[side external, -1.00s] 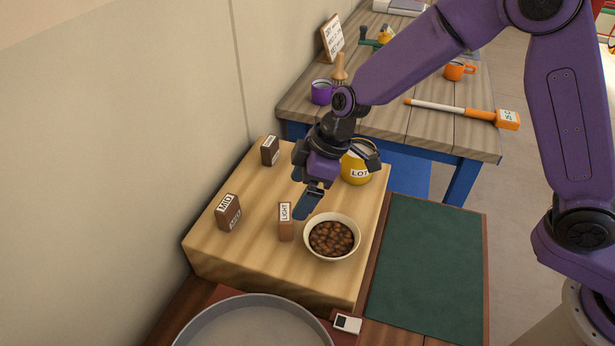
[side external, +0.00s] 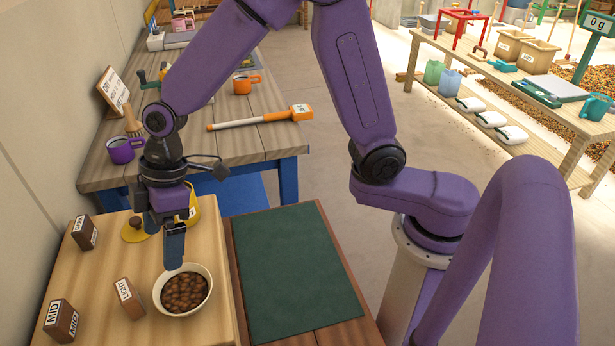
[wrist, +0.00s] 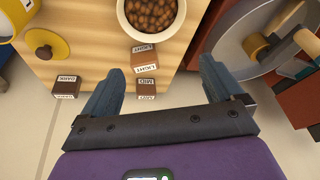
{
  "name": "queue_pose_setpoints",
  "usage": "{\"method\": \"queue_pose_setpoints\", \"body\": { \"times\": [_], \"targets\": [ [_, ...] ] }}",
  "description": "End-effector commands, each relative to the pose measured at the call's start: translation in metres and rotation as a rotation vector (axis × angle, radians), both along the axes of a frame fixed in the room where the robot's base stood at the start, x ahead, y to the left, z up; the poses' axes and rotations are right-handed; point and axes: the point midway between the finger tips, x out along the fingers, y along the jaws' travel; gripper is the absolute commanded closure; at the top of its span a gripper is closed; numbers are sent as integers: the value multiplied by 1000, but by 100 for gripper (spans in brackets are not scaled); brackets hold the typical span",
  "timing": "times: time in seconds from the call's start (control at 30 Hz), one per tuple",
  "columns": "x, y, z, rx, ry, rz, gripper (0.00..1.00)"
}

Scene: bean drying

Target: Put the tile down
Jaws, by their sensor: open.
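My gripper (side external: 168,236) is open and empty, above the wooden board near the far-left rim of the bowl; its spread fingers also show in the wrist view (wrist: 160,70). Three brown, labelled tiles stand on the board. The LIGHT tile (side external: 128,297) is left of the bowl and also shows in the wrist view (wrist: 144,57). The MID tile (side external: 62,320) is at the near left, and in the wrist view (wrist: 147,87) it appears between the fingers. The DARK tile (side external: 84,232) is at the far left, also in the wrist view (wrist: 67,87).
A white bowl of brown beans (side external: 183,290) sits on the board (side external: 100,270). A yellow knobbed lid (side external: 135,231) lies behind, beside a partly hidden yellow tin (side external: 194,207). A green mat (side external: 290,270) lies clear to the right. A round pan (wrist: 240,40) shows in the wrist view.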

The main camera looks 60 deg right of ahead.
Motion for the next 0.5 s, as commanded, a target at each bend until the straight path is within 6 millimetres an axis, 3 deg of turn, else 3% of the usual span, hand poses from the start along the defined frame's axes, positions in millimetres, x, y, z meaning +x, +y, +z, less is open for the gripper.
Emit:
{"method": "queue_pose_setpoints", "body": {
  "times": [0.5],
  "targets": [
    [-113, -108, 27, -134, 88, -13, 6]
  ]
}}
